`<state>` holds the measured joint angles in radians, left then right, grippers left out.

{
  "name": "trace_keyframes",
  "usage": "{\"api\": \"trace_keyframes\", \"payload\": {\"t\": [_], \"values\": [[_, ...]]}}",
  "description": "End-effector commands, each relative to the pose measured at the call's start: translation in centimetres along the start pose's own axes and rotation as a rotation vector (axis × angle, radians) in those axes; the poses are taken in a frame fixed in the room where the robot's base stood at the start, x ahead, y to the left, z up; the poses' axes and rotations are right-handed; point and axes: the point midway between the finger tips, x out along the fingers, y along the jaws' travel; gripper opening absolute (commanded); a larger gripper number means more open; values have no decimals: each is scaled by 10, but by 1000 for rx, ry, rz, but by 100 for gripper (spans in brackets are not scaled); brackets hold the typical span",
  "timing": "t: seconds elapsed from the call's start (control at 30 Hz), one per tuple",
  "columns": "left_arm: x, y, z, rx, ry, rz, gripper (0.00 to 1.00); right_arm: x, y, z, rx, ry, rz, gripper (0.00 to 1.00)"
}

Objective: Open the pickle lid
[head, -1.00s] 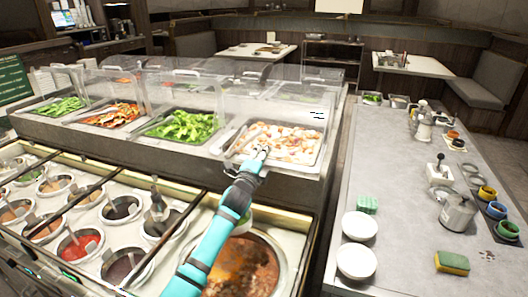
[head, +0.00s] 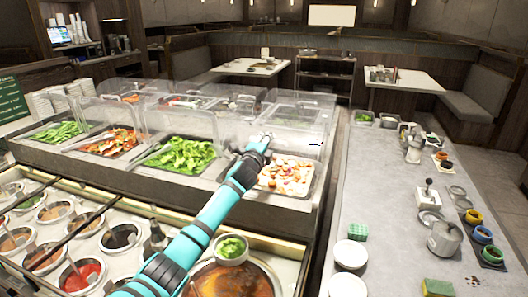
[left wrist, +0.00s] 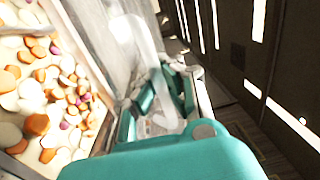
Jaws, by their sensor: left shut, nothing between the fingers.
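The pickle tray (head: 287,178) with white, orange and purple pieces is the rightmost food bin in the head view. Its clear lid (head: 302,122) stands above and behind the pieces; how far it is raised is hard to tell. My left gripper (head: 264,138) is shut and empty at the tray's back left, by the lid's front; contact is unclear. In the left wrist view, the left gripper (left wrist: 168,112) has the pickle pieces (left wrist: 50,90) to its left and a blurred clear panel (left wrist: 130,35) beyond it. My right gripper is out of view.
Other bins with clear covers, such as leafy greens (head: 184,155), stand to the left. Sauce wells (head: 80,277) and a small green-filled bowl (head: 232,248) are in front. A grey counter (head: 385,195) with bowls and pots runs along the right.

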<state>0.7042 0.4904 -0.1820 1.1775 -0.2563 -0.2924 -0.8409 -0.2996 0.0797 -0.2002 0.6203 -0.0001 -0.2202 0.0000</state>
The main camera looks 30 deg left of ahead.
Motion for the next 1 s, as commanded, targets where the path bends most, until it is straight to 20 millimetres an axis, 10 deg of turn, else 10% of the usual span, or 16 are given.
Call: {"api": "trace_keyframes", "payload": {"t": [1.0], "values": [[27,-21,0,-2,1,-6,6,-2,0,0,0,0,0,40]]}}
